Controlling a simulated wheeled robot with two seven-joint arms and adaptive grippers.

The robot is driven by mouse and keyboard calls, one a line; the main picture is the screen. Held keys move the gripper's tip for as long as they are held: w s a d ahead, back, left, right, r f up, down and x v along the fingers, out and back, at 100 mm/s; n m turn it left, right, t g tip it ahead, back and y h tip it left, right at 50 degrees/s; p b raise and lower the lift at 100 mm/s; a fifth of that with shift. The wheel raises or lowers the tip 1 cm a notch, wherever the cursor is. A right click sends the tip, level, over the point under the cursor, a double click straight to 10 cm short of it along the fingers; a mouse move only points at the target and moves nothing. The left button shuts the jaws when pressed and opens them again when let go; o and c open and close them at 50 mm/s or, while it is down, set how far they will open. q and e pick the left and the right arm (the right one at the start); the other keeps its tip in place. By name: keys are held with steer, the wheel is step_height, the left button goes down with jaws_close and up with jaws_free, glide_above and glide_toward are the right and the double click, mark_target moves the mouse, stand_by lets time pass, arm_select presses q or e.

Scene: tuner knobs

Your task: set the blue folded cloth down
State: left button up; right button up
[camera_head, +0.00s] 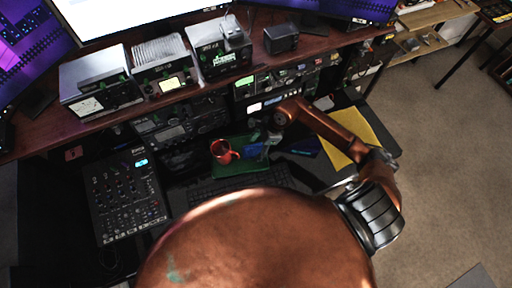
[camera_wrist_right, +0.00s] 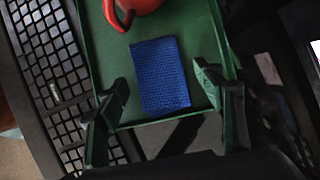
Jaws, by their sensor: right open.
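The blue folded cloth (camera_wrist_right: 160,75) lies flat on the green tray (camera_wrist_right: 97,48), near its front edge in the right wrist view. It also shows as a small blue patch in the head view (camera_head: 252,149), partly hidden by my gripper. My right gripper (camera_head: 266,150) is open over the tray. In the right wrist view its two fingers (camera_wrist_right: 160,98) stand apart on either side of the cloth, with a gap on both sides, and hold nothing. My left gripper is not in view.
A red mug (camera_head: 222,152) stands on the tray, close to the cloth. A keyboard (camera_wrist_right: 50,65) lies alongside the tray. A mixer (camera_head: 123,192) sits to the left, and a yellow sheet (camera_head: 352,128) lies to the right. A shelf with radio units rises behind.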

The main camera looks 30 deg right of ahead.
steer(key=v, duration=1.2)
steer(key=shift+a, duration=0.1)
